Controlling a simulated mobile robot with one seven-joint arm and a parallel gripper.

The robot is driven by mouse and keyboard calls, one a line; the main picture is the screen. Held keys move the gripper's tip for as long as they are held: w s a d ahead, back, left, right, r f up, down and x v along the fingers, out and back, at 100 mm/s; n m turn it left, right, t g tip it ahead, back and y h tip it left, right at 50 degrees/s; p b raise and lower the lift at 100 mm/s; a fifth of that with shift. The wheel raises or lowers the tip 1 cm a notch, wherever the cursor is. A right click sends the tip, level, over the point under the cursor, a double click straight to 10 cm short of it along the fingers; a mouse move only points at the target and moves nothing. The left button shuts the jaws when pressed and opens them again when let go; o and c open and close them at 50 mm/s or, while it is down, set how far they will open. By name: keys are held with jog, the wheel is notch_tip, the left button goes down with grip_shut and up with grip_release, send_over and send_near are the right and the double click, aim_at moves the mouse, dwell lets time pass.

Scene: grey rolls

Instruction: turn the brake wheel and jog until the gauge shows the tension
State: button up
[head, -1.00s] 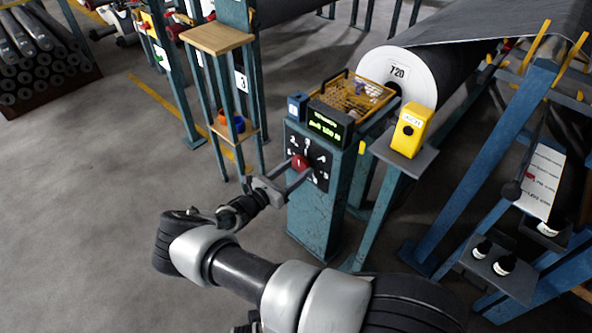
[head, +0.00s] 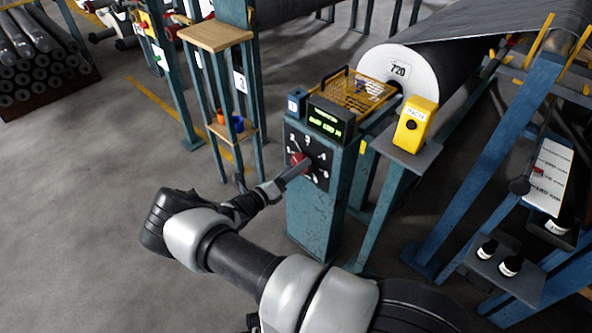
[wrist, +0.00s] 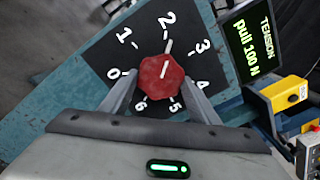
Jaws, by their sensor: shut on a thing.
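The red brake wheel (head: 298,159) sits on a black dial plate numbered 0 to 6 on the front of a blue post. My gripper (head: 292,166) is shut on it. In the wrist view the red wheel (wrist: 162,83) lies between my two fingers, and its white line points up towards the 2. The tension gauge (wrist: 252,45) is a black display with green text, "TENSION pull 100 N". It stands on top of the post in the head view (head: 327,121), too small to read surely. A yellow jog box (head: 415,124) with a black button stands right of it.
A yellow mesh tray (head: 357,92) lies behind the gauge. A wooden-topped stand (head: 215,33) is left of the post.

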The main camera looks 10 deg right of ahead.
jog(key=shift+r+n, duration=0.1)
jog(key=shift+n, duration=0.3)
jog(key=o, duration=1.1)
jog(key=shift+c, duration=0.2)
jog(key=shift+a, duration=0.1)
jog(key=p+v, duration=0.1)
jog(key=v, duration=1.6)
jog(key=shift+s+p, duration=0.2)
jog(key=shift+p, duration=0.15)
